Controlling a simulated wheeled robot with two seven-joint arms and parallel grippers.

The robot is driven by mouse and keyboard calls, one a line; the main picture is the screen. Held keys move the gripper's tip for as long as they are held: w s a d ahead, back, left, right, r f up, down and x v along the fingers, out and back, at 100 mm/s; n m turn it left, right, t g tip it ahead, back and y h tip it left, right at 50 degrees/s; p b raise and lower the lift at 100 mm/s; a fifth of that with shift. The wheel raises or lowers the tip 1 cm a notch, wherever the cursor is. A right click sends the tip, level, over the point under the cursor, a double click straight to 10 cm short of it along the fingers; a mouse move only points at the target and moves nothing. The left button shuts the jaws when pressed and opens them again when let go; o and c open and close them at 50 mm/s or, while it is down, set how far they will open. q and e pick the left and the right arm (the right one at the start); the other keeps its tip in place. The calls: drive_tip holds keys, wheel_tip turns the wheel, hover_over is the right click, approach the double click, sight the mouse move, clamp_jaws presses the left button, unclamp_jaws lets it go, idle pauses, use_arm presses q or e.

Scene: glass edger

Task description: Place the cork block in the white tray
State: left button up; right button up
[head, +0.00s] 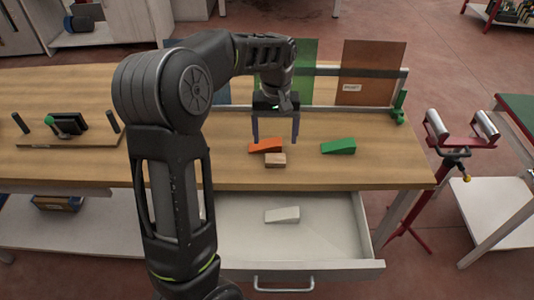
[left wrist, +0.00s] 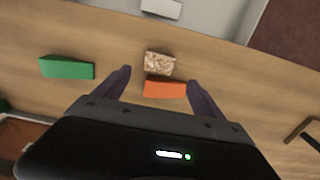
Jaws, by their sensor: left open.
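The cork block (head: 275,160) is a small light-brown block on the wooden bench top, near its front edge. In the left wrist view the speckled cork block (left wrist: 159,64) lies right beside an orange wedge (left wrist: 165,88). My left gripper (head: 275,141) points down above them, open and empty. Its fingers are spread either side of the orange wedge, and the cork block lies just past the fingertips. An open whitish drawer (head: 335,230) below the bench front is the only white tray-like container I see. My right gripper is out of view.
A green wedge (head: 338,146) lies on the bench to the right. A white wedge (head: 283,215) lies inside the drawer, with bare floor around it. Upright panels, including a brown one (head: 370,72), stand in a rack along the bench back. A red roller stand (head: 455,150) is at right.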

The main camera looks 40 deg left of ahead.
sight(275, 158)
use_arm(q)
drive_tip(key=shift+d, duration=0.15)
drive_tip(key=shift+f, duration=1.3)
wheel_tip(275, 158, down, 4)
drive_tip(key=shift+s+p, duration=0.1)
drive_tip(key=shift+p, duration=0.7)
drive_tip(key=shift+f, duration=0.6)
drive_tip(key=shift+c, duration=0.2)
